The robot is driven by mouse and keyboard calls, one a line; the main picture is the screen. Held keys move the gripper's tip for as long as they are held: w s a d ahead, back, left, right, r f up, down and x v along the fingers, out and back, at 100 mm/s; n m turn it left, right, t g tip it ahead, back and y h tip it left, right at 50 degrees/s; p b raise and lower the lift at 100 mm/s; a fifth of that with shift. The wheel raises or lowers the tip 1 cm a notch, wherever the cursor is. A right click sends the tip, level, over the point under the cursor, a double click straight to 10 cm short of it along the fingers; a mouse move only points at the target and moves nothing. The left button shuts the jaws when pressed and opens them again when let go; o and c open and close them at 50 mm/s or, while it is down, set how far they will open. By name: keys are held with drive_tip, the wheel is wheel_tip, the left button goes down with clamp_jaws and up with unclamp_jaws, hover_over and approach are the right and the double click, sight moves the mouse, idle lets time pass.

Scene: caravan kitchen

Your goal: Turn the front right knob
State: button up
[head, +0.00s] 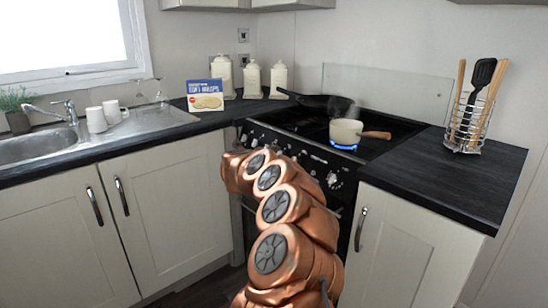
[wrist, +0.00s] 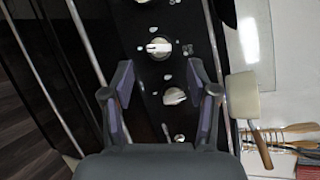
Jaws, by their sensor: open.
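The cooker's black front panel (head: 290,155) carries a row of knobs. Its right-hand knob (head: 334,181) shows beside my copper arm, which hides part of the row. In the wrist view, a white-marked knob (wrist: 158,47) lies beyond my fingertips. Another knob (wrist: 175,96) shows between my fingers, turned at a slant, and a smaller round control (wrist: 179,138) is below it. My gripper (wrist: 160,78) is open and empty over the panel, its fingers on either side of the knob row. I cannot tell the gap between fingers and panel.
A cream pot (head: 346,132) steams over a blue flame on the right of the hob, its wooden handle pointing right. A dark pan (head: 318,101) sits behind it. A utensil rack (head: 470,125) stands on the right worktop (head: 440,190). Bar handles run along the cooker's front.

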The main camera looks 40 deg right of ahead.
drive_tip(key=v, duration=0.6)
drive_tip(key=shift+a, duration=0.1)
idle(0.6)
